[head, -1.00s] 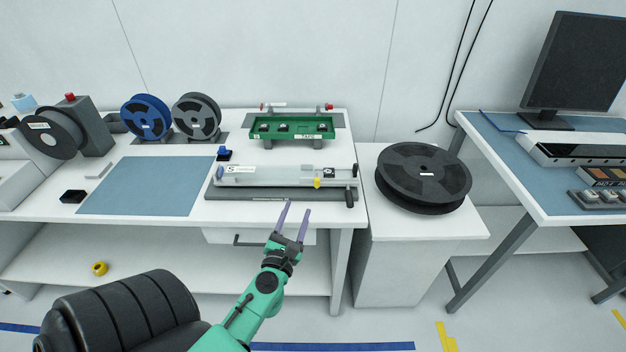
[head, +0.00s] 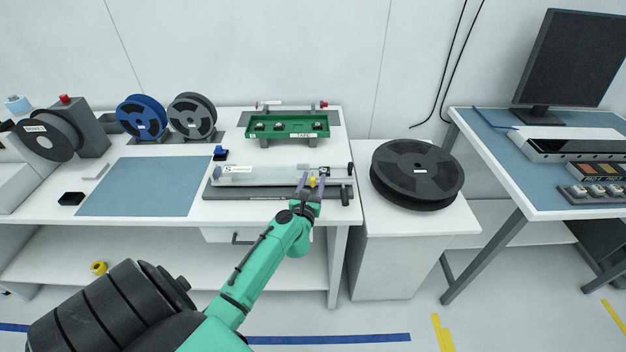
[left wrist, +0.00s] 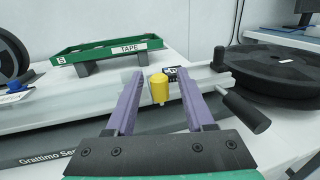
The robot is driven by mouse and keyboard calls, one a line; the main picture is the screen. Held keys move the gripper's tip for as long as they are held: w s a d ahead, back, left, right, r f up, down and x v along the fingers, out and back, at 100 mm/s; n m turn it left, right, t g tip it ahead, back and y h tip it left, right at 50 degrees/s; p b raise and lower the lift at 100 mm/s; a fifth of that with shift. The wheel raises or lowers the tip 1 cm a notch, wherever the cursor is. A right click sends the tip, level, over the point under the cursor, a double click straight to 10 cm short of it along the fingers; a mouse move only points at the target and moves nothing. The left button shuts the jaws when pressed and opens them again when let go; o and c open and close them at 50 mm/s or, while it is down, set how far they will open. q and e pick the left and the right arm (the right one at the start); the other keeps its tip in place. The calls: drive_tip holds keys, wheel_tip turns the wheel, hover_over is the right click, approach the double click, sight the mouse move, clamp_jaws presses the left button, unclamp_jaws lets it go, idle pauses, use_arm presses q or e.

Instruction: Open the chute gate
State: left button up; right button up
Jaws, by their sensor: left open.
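The chute (head: 262,176) is a long pale rail on a dark base near the front of the white bench. A small yellow knob (head: 312,181), which looks like the gate's handle, sits near its right end. In the left wrist view the yellow knob (left wrist: 159,88) shows between the purple fingertips, with gaps on both sides. My left gripper (head: 311,183) is open around the knob. It also shows in the left wrist view (left wrist: 160,92). A black crank handle (left wrist: 245,110) sticks out just right of the fingers. My right gripper is not in view.
A green tray (head: 288,136) marked TAPE stands behind the chute. A large black reel (head: 417,172) lies on the stand to the right. Blue and grey reels stand at the back left. The blue mat (head: 155,186) is bare.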

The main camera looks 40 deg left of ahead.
use_arm(q)
clamp_jaws()
idle(1.4)
